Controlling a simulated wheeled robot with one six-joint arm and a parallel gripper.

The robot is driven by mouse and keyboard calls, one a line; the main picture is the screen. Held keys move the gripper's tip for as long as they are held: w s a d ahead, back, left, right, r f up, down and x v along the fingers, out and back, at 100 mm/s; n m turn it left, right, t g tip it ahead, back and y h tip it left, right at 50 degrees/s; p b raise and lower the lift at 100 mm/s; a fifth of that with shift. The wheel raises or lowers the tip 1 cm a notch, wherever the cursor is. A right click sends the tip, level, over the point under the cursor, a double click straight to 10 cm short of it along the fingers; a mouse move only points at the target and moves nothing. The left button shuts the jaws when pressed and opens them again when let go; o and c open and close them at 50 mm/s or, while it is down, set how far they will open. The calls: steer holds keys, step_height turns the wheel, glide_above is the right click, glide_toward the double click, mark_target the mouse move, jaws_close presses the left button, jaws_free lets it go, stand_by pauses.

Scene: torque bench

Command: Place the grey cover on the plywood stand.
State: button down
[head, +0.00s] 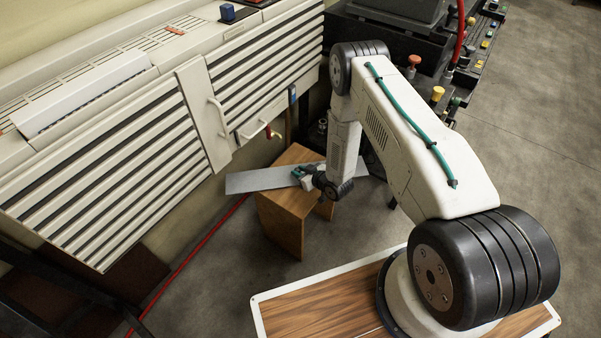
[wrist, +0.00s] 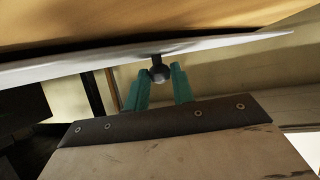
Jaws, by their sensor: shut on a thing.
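The grey cover (head: 262,180) is a long flat panel lying across the top of the plywood stand (head: 283,222), its left end reaching past the stand. In the wrist view the cover (wrist: 215,43) shows nearly edge-on along the orange-brown stand surface (wrist: 110,18). I cannot tell whether the two touch. My gripper (head: 303,172) is at the right part of the cover. In the wrist view its teal fingers (wrist: 158,82) are shut on the cover's small dark round knob (wrist: 158,72). Part of the cover is hidden behind the gripper in the head view.
A cream slatted machine (head: 120,160) with handles stands behind and left of the stand. A dark bench with coloured knobs (head: 437,94) is at the upper right. A red cable (head: 205,240) runs along the floor. Grey floor (head: 350,225) is open in front of the stand.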

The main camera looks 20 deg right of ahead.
steer(key=shift+f, duration=0.25)
steer(key=c, duration=1.2)
jaws_free()
steer(key=shift+f, duration=0.1)
